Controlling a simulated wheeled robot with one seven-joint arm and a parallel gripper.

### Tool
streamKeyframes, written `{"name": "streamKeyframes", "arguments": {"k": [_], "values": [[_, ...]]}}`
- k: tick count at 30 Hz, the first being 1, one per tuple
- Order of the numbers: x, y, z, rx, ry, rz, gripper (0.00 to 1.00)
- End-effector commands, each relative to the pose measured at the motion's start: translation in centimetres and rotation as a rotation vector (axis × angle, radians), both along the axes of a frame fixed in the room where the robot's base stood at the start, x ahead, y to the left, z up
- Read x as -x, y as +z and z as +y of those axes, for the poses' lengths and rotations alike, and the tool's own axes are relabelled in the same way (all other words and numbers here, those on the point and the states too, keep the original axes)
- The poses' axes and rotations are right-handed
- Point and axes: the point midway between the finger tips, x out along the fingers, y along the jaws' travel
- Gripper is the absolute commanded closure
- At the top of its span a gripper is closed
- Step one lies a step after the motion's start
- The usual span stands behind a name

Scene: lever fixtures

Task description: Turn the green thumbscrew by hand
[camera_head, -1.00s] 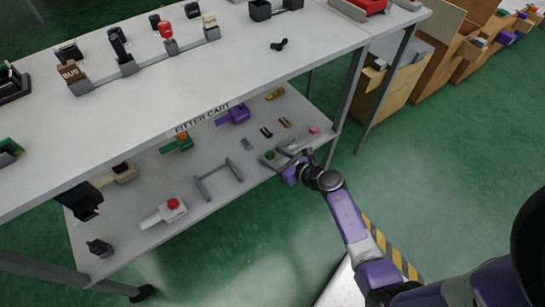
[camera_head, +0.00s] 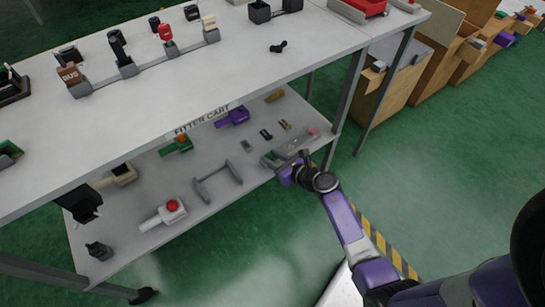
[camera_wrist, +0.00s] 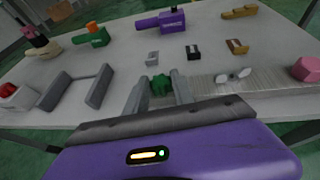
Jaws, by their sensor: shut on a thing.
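The green thumbscrew (camera_wrist: 160,84) is a small knobbed green piece at the front of the cart's lower shelf. In the wrist view it sits between the two grey fingers of my gripper (camera_wrist: 159,92), which are shut on it. In the head view my gripper (camera_head: 277,160) reaches onto the right front part of the lower shelf, and the thumbscrew is mostly hidden there.
A grey U-shaped handle (camera_wrist: 80,88) stands left of my gripper. A ribbed plate with a small wing-shaped piece (camera_wrist: 233,75) lies close on the right, and a pink knob (camera_wrist: 306,69) is beyond it. The upper shelf (camera_head: 235,75) overhangs the lower one.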

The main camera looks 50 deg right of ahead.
Motion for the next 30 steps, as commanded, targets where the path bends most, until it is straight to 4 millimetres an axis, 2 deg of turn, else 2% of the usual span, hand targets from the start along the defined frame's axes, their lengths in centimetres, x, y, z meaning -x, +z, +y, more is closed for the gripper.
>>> {"name": "streamKeyframes", "arguments": {"k": [16, 30], "values": [[-0.06, 0.21, 0.45, -0.001, -0.208, 0.002, 1.0], [-0.08, 0.04, 0.47, -0.001, -0.298, 0.001, 1.0]]}}
